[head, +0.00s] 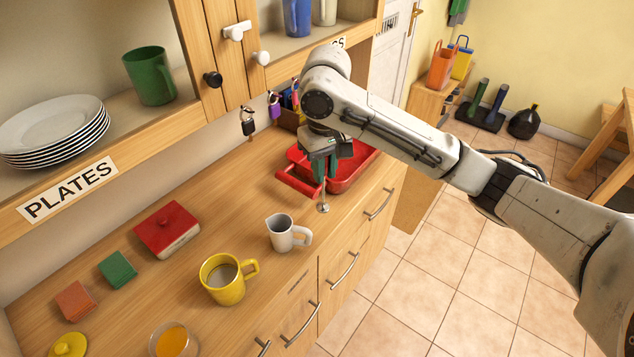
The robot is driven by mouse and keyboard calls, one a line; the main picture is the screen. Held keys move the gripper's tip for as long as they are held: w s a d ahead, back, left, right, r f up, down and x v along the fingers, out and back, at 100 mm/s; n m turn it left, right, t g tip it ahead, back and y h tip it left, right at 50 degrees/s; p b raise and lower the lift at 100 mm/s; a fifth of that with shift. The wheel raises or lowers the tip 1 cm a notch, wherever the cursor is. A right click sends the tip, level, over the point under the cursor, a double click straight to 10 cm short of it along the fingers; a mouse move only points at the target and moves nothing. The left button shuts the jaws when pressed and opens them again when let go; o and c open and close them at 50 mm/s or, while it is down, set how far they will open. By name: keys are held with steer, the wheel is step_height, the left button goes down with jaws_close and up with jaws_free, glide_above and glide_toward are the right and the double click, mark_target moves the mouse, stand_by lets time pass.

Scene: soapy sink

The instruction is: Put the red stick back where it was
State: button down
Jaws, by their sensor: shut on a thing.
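My gripper (324,172) is over the counter, at the near corner of a red tray (357,172), pointing down. Its green fingers are shut on a thin upright metal rod (323,190) that ends in a small pale disc (323,207) just above or on the wood; I cannot tell which. The rod's upper part is hidden by the fingers. A red bar (296,181) runs along the tray's left side, beside the fingers. I cannot tell whether it is a separate stick or part of the tray.
Cabinet doors (225,50) overhang the left. Clear wood lies between jug and tray.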

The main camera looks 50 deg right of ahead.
steer(key=w+f+p, duration=0.1)
steer(key=w+f, duration=0.2)
steer(key=f, duration=0.3)
steer(key=shift+d+f, duration=0.3)
steer(key=shift+d, duration=0.1)
steer(key=shift+f, duration=0.1)
steer(key=c, duration=1)
jaws_free()
steer(key=shift+c, duration=0.2)
step_height(320, 180, up, 12)
steer(key=shift+b, duration=0.4)
